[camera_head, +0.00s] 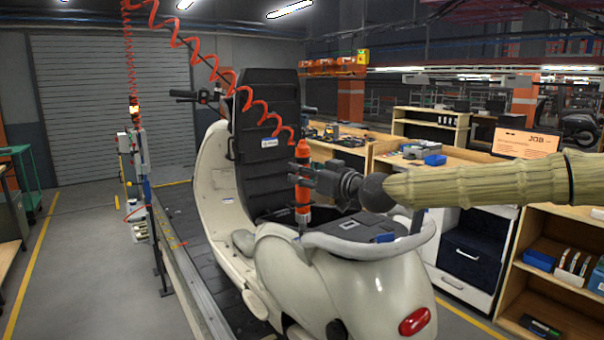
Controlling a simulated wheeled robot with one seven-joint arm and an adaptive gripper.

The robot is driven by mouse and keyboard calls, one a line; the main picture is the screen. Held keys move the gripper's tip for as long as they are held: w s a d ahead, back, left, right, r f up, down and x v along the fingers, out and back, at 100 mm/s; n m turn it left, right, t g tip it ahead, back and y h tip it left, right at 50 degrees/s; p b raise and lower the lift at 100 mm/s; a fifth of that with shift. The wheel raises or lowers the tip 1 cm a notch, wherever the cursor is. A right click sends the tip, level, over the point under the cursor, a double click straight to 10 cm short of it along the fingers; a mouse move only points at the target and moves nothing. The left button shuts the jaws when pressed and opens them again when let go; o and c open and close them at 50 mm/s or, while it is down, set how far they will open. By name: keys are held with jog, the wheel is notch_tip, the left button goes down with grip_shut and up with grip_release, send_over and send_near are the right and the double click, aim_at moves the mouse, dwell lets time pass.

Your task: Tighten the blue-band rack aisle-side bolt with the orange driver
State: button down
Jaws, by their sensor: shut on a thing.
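The cream scooter (285,275) stands on the slat conveyor with its tail toward me. A pale grey rack (345,245) curves around its tail. A small blue patch (385,237) shows on the rack's right part and may be the blue band. My gripper (312,180) is shut on the orange driver (303,195), which hangs upright from a red coiled hose. The driver's lower end is over the rack's left end. I cannot tell whether it touches, and no bolt head is distinguishable. My arm comes in from the right above the scooter's tail.
The slat conveyor (181,215) runs under the scooter, with open floor (95,260) to its left. A post (140,165) with a second coiled hose stands there. Wooden benches and shelves (565,245) stand to the right. An orange job board (526,143) is behind my arm.

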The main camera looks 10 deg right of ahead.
jog(key=shift+f+b, duration=0.6)
jog(key=shift+b, duration=0.5)
dwell(1.1)
jog(key=shift+r, duration=0.9)
dwell(1.2)
